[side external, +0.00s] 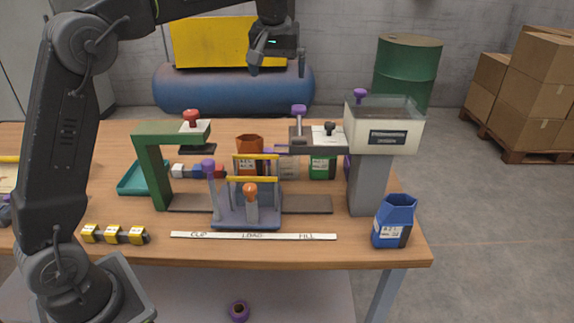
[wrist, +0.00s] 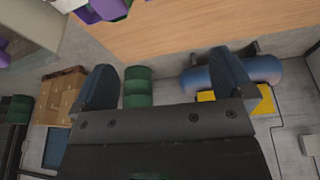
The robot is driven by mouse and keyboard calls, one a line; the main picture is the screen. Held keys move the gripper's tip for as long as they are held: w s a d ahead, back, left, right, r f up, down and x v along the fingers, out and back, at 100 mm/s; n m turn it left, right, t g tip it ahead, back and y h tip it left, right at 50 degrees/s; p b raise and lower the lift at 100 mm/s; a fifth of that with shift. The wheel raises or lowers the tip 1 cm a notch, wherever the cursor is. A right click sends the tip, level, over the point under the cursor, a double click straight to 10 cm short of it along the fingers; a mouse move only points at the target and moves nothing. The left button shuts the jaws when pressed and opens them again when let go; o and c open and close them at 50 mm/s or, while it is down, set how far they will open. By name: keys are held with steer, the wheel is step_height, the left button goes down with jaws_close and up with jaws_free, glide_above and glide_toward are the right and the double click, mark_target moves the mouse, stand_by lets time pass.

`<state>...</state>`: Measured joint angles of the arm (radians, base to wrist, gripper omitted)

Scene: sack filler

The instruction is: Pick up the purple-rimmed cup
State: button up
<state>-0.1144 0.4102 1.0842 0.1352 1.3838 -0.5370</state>
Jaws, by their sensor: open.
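A small round thing with a purple rim and a dark brownish middle (side external: 238,311) lies low, below the table's front edge; it is too small to tell for sure that it is the cup. A purple thing (side external: 347,166) also shows as a sliver behind the grey filler column, mostly hidden. In the wrist view a purple shape (wrist: 105,9) is cut off at the top edge, and I cannot tell which thing it is. My gripper (side external: 278,70) is open and empty, high above the back of the table, well away from these things. Its spread fingers also show in the wrist view (wrist: 165,85).
The wooden table (side external: 330,252) carries a green press frame (side external: 150,165), a grey-blue carriage (side external: 245,217), a filler with a pale hopper (side external: 383,132), and orange (side external: 249,143), green (side external: 322,168) and blue sacks (side external: 393,225). A blue tank (side external: 190,90) stands behind.

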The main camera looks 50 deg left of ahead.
steer(key=w+a+f+n, duration=0.2)
steer(key=w+a+f, duration=0.1)
steer(key=w+f, duration=0.2)
glide_above(287, 153)
step_height(287, 153, down, 16)
steer(key=r, duration=0.1)
steer(key=shift+g, duration=0.3)
steer(key=x, duration=0.8)
steer(key=shift+w+a+r, duration=0.1)
steer(key=shift+w+a, duration=0.1)
steer(key=shift+a, duration=0.15)
steer(key=c, duration=0.8)
steer(key=shift+r, duration=0.15)
